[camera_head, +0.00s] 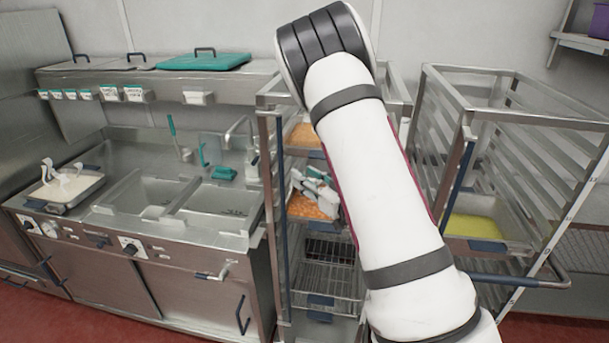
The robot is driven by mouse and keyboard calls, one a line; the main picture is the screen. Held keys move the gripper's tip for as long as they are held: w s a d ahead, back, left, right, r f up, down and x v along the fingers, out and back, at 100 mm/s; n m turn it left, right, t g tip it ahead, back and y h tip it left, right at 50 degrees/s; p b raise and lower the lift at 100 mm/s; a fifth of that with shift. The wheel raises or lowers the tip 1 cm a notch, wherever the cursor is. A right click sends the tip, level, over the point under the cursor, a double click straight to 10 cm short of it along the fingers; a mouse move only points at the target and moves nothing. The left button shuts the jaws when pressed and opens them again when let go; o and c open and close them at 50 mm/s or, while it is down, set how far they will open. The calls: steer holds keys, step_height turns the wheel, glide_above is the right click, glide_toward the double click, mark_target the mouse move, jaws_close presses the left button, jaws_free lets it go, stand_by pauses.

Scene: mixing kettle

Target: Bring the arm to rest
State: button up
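My white arm rises from the lower right to a dark grey banded elbow at the top middle and hides part of the metal rack (272,190) behind it. What looks like my gripper (316,188), grey and white, shows in part left of the arm, in front of the rack. It appears over a tray of orange food (306,207); I cannot tell whether it touches the tray. The rest of the gripper is hidden behind my arm. Its fingers are too small and covered to tell whether they are open or shut, or whether they hold anything.
A steel counter has two sinks (218,199), a faucet (240,130) and a pan with white contents (66,187) at the left. A teal lid (206,62) lies on the shelf above. A second rack (570,190) holds a yellow-filled tray (474,227). Red floor shows at the front.

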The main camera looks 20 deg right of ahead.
stand_by(0.3)
steer(key=s+r+m+g+h, duration=0.4)
steer(key=r+g+h, duration=0.15)
steer(key=r, duration=0.55)
steer(key=s+a+r+g, duration=0.1)
steer(key=s+a+g, duration=0.15)
steer(key=s, duration=0.65)
steer(key=s+a+r+n+g+y, duration=0.15)
steer(key=s+a, duration=0.25)
steer(key=s, duration=0.5)
steer(key=s+a+r+g, duration=0.15)
steer(key=s+a, duration=0.25)
steer(key=s, duration=0.5)
steer(key=w+f+b, duration=0.7)
steer(key=w+f, duration=0.1)
steer(key=w, duration=0.1)
steer(key=shift+w+d+g, duration=0.15)
steer(key=shift+d+g, duration=0.15)
steer(key=shift+g, duration=0.1)
